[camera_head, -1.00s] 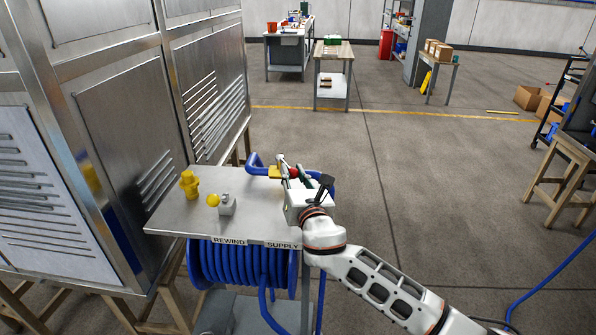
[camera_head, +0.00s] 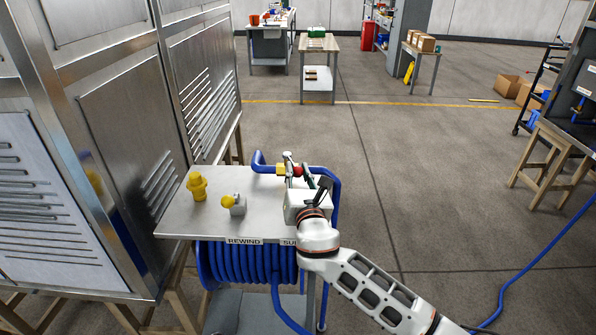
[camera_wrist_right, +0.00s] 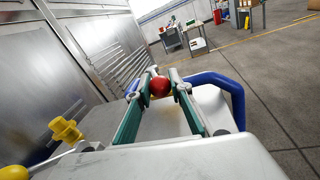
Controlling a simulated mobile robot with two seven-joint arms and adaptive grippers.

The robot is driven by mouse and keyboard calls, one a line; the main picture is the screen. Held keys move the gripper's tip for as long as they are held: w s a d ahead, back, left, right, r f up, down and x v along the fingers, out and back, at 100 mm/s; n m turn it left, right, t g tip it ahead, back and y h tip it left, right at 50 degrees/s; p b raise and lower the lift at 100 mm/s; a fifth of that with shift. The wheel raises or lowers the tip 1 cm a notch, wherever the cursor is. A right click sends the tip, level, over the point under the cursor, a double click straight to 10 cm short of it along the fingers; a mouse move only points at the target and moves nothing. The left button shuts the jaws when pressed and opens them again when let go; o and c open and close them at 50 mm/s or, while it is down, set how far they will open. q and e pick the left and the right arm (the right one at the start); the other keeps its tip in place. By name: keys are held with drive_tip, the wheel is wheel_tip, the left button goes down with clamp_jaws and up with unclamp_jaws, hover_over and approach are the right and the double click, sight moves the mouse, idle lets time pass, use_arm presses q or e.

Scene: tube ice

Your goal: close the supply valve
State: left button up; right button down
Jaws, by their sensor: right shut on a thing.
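The supply valve shows as a red knob (camera_head: 297,170) on a yellow body (camera_head: 282,169) at the far right of the steel cart top, beside the blue pipe (camera_head: 260,162). The SUPPLY label (camera_head: 288,242) is partly covered by my arm. My right gripper (camera_head: 298,169) reaches over the cart's right side. In the right wrist view the red knob (camera_wrist_right: 159,86) sits between the two green-padded fingers near their tips, and they are shut on it. The valve parts below the knob are mostly hidden there. My left gripper is not in view.
On the cart top (camera_head: 205,219) stand a yellow fitting (camera_head: 197,186) and a grey rewind switch with a yellow knob (camera_head: 229,202). A blue hose reel (camera_head: 245,263) hangs under it. A tall metal cabinet (camera_head: 130,130) stands close on the left. Open floor lies to the right.

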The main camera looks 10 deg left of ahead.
drive_tip(key=shift+a+r, duration=0.1)
drive_tip(key=c, duration=1.8)
unclamp_jaws()
drive_tip(key=v, duration=1.2)
